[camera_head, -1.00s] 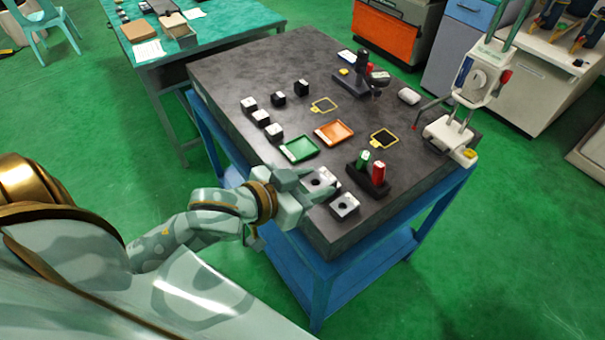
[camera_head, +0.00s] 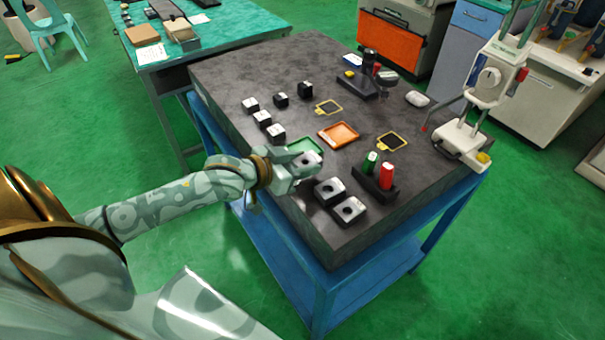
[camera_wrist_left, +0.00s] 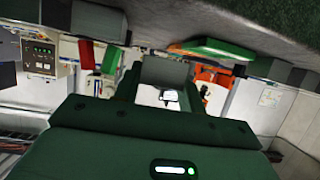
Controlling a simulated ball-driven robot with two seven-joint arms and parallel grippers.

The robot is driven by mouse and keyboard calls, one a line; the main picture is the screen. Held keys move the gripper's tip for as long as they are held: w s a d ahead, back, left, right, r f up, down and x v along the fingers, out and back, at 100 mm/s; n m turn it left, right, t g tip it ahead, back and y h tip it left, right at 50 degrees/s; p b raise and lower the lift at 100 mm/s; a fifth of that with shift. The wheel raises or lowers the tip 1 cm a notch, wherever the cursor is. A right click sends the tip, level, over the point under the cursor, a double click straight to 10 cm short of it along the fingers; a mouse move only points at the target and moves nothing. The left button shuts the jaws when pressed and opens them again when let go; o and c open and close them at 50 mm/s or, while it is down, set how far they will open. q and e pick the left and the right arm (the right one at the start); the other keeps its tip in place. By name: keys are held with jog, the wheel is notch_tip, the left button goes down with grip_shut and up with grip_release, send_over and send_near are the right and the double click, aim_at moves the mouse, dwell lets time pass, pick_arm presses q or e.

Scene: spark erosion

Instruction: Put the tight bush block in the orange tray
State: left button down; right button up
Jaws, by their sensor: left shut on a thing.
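The orange tray (camera_head: 352,126) lies empty near the middle of the dark table in the head view. My left gripper (camera_head: 299,168) is shut on a pale metal block (camera_head: 308,158), in front of the green tray (camera_head: 296,147) and left of the orange tray. The hand hides part of this block. Two similar bored blocks, one (camera_head: 328,190) behind the other (camera_head: 348,209), sit at the table's front edge. I cannot tell by sight which block is the tight one. The wrist view shows the held block (camera_wrist_left: 164,70) between the fingers. My right gripper is out of view.
A black stand (camera_head: 374,191) holds a green and a red handled gauge right of the blocks. Several small blocks (camera_head: 263,117) stand at the left. Yellow-framed pads (camera_head: 391,141), a dark instrument (camera_head: 372,84) and a white press (camera_head: 478,110) occupy the back and right.

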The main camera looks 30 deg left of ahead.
pick_arm(q)
jog(key=shift+w+a+f, duration=0.1)
jog(key=shift+f, duration=1.4)
jog(key=shift+f, duration=0.15)
